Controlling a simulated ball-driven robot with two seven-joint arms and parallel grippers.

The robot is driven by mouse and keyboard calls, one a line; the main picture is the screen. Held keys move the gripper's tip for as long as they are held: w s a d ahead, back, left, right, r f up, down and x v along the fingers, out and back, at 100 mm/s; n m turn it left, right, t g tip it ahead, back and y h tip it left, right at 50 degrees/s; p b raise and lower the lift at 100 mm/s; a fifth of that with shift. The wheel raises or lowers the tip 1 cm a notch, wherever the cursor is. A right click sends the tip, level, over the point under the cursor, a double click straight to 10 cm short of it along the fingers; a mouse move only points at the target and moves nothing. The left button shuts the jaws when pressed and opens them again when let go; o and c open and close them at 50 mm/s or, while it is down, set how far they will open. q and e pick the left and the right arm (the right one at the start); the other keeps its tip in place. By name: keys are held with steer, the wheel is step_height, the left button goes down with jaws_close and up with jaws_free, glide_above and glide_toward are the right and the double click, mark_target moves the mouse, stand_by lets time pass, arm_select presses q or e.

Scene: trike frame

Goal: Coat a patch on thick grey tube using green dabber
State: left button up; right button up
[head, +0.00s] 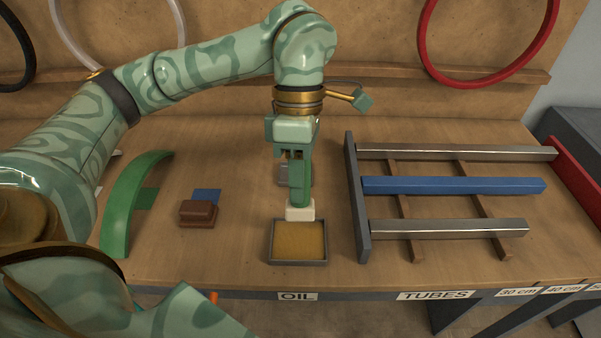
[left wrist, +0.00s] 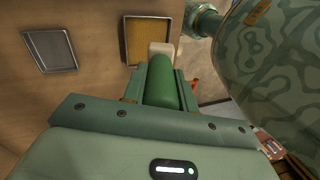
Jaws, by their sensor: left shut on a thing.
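My left gripper (head: 299,152) is shut on the green dabber (head: 299,183) and holds it upright, pale pad (head: 299,212) down. The pad shows at the far rim of the oil tray (head: 270,245), which holds amber oil; I cannot tell whether they touch. In the left wrist view the dabber (left wrist: 161,85) partly covers the same tray (left wrist: 128,40). On the rack at right lie a far grey tube (head: 455,152), a blue tube (head: 455,186) and a near grey tube (head: 447,229). Which grey tube is thicker is unclear. My right gripper is not in view.
A grey tray (left wrist: 50,50) lies behind the dabber. At left are a curved green piece (head: 125,205) and a brown block (head: 198,213). The rack's dark upright plate (head: 357,200) stands between oil tray and tubes. Hoops, one red (head: 428,50), hang behind.

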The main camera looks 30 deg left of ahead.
arm_select(q)
steer(key=shift+s+a+f+b, duration=0.2)
steer(key=shift+a+f+b, duration=0.1)
steer(key=shift+f, duration=0.05)
steer(key=shift+f+b, duration=0.3)
steer(key=shift+f, duration=0.1)
steer(key=f+b, duration=0.3)
steer(key=shift+w+d+f, duration=0.1)
steer(key=shift+d+f, duration=0.15)
steer(key=shift+f, duration=0.15)
steer(key=shift+a+f+b, duration=0.1)
steer(key=shift+f+b, duration=0.2)
steer(key=shift+f, duration=0.1)
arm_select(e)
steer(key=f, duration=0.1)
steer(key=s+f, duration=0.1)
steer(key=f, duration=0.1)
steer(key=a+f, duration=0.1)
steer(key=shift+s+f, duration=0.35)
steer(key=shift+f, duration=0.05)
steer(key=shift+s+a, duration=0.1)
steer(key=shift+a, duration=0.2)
arm_select(q)
steer(key=shift+f+b, duration=0.3)
steer(key=shift+f, duration=0.15)
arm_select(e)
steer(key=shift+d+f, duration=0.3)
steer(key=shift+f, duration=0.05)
